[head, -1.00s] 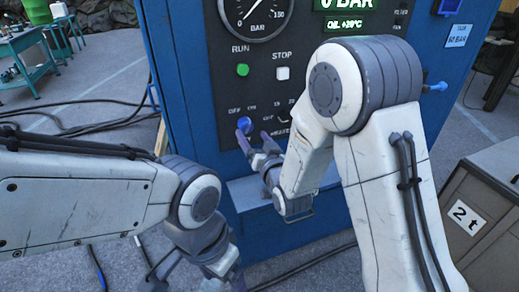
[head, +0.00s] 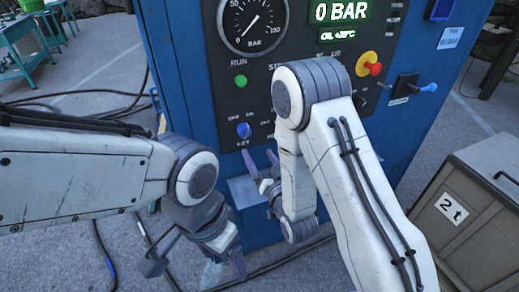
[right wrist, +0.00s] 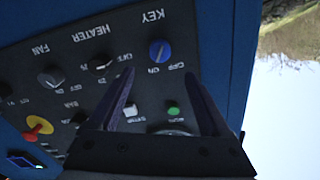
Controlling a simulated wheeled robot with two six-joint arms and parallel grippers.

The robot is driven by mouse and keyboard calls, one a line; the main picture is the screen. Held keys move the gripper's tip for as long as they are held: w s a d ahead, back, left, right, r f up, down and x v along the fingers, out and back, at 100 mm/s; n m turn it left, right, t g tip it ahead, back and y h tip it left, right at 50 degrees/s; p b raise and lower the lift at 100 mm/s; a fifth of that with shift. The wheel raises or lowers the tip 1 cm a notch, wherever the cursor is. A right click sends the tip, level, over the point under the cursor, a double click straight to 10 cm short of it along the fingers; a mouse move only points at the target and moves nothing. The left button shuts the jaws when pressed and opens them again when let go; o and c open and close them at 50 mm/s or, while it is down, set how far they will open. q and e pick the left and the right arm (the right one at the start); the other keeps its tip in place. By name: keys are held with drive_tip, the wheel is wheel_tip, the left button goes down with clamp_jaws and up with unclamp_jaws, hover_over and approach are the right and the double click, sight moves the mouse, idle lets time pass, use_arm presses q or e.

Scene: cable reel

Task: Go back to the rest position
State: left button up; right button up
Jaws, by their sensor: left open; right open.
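My right gripper (head: 262,164) is open and empty, in front of the control panel and below the blue key knob (head: 243,130) in the head view. In the right wrist view, its two fingers (right wrist: 159,76) point at the panel, with the key knob (right wrist: 158,50) beyond the gap between their tips. They are apart from the knob. My left gripper (head: 232,258) is open and empty, low in the head view in front of the cabinet's lower part. Its fingers are partly hidden by its own wrist.
The blue cabinet (head: 178,60) carries a pressure gauge (head: 252,24), a display reading 0 BAR (head: 341,11), a green button (head: 239,81), a red emergency stop (head: 375,68) and a blue-tipped lever (head: 428,88). A "2 t" box (head: 490,215) stands right. Cables (head: 100,250) lie on the floor.

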idle(0.6)
drive_tip(key=s+a+n+g+h, duration=0.1)
drive_tip(key=s+a+n+g, duration=0.35)
drive_tip(key=s+g, duration=0.4)
drive_tip(key=s+d+r+n+g+h, duration=0.1)
drive_tip(key=s+g, duration=0.3)
drive_tip(key=s, duration=0.6)
drive_tip(key=s+d+r+n+g+h, duration=0.2)
drive_tip(key=s+d+r+g, duration=0.2)
drive_tip(key=s, duration=0.7)
drive_tip(key=shift+d+g+h, duration=0.3)
drive_tip(key=shift+d+g, duration=0.05)
